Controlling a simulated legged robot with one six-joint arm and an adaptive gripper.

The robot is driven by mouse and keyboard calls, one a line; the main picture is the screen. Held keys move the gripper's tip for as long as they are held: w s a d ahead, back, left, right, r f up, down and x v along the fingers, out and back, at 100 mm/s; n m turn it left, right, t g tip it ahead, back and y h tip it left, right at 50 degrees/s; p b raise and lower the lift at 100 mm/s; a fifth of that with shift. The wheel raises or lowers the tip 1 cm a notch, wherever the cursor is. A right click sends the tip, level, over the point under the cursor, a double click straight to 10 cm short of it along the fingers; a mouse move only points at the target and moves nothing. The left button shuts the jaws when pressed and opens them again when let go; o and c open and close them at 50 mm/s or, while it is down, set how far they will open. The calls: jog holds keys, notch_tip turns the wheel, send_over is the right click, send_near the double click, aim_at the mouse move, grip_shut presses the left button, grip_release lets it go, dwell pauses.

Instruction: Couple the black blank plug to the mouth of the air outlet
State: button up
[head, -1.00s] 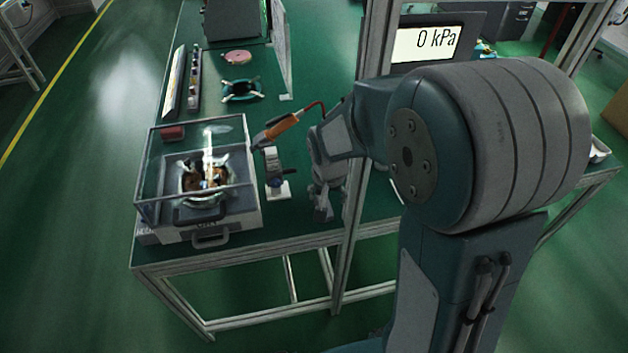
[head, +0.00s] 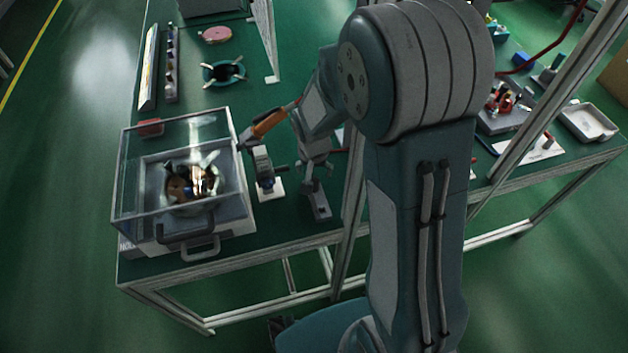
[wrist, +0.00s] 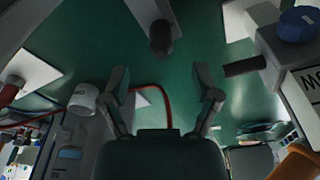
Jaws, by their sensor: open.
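In the wrist view a dark rounded cylinder (wrist: 161,38), which looks like the black blank plug, sits at the end of a pale grey stand at the top middle. The stand (head: 319,207) shows in the head view near the table's front edge. The air outlet appears to be the dark stub (wrist: 244,66) pointing left from a grey body with a blue knob. In the head view this unit (head: 262,160) stands on a white base, left of my gripper. My gripper (wrist: 164,85) is open and empty, its fingers apart from plug and outlet. In the head view it (head: 312,182) is above the stand.
A clear-walled box (head: 180,226) stands left of the outlet, with an orange-handled tool (head: 270,122) behind the outlet. A metal frame post (head: 350,200) rises close to my arm. A white tray (head: 588,122) lies at the far right. Some tabletop is bare.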

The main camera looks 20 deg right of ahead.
aim_at(314, 178)
jog(key=shift+w+d+f, duration=0.1)
jog(key=shift+w+f, duration=0.15)
jog(key=shift+f, duration=0.9)
jog(key=shift+w+d+f, duration=0.1)
jog(key=shift+w+f, duration=0.1)
jog(key=shift+f, duration=0.9)
jog(key=shift+w+f, duration=0.25)
jog(key=shift+f, duration=0.9)
grip_shut()
